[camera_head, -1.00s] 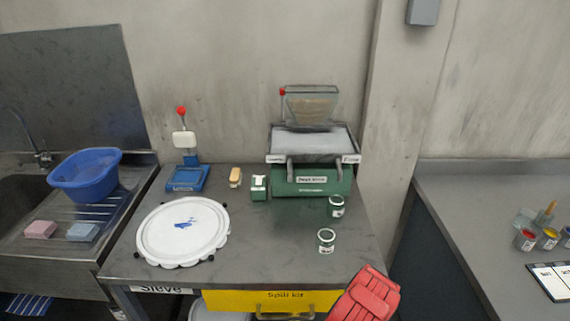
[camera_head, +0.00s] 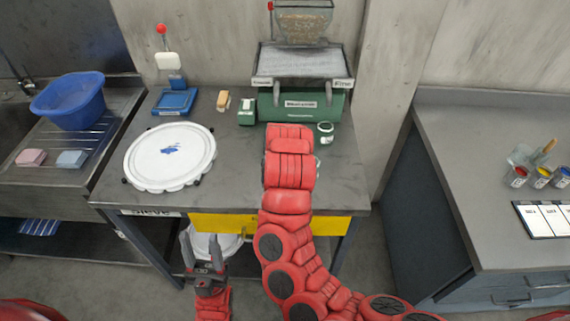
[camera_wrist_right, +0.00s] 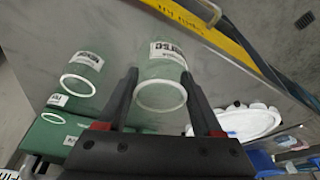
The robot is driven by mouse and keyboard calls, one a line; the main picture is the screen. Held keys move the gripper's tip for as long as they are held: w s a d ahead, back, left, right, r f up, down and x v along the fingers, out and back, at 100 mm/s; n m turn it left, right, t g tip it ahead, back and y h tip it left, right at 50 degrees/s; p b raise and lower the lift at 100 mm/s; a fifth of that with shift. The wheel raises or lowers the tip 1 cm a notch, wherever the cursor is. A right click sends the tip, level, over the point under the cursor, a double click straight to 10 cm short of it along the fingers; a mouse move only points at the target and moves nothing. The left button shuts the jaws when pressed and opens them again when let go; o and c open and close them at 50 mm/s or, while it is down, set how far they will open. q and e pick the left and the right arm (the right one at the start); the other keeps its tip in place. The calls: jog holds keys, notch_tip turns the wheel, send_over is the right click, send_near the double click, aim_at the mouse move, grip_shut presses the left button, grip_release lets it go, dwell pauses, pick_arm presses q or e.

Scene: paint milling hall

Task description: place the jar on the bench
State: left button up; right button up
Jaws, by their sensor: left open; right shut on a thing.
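My right gripper (camera_wrist_right: 160,76) is shut on a green glass jar (camera_wrist_right: 163,66) with a pale rim and a white label, seen between its fingers in the right wrist view. In the head view my right arm covers that gripper and most of this jar. A second, similar jar (camera_head: 326,133) stands on the grey bench (camera_head: 235,190) in front of the green mill; it also shows in the right wrist view (camera_wrist_right: 84,72), apart from the gripper. My left gripper (camera_head: 203,258) is open and empty, low in front of the bench.
The green mill (camera_head: 300,107) stands at the back of the bench. Bare bench lies between lid and arm.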

jog(key=w, duration=0.4)
jog(key=shift+w+d+f, duration=0.25)
jog(key=shift+w+d, duration=0.05)
jog(key=shift+d, duration=0.05)
jog(key=w+p, duration=0.1)
jog(key=w, duration=0.3)
jog(key=shift+w+p, duration=0.1)
jog(key=shift+p, duration=0.25)
jog(key=shift+w+f, duration=0.2)
jog(key=shift+w, duration=0.25)
notch_tip(320, 180, down, 3)
jog(key=p, duration=0.2)
jog(key=shift+f+p, duration=0.1)
jog(key=shift+p, duration=0.25)
jog(key=shift+f+b, duration=0.3)
jog(key=shift+f, duration=0.05)
jog(key=o, duration=1.3)
jog(key=shift+o, duration=0.2)
jog(key=shift+r, duration=0.1)
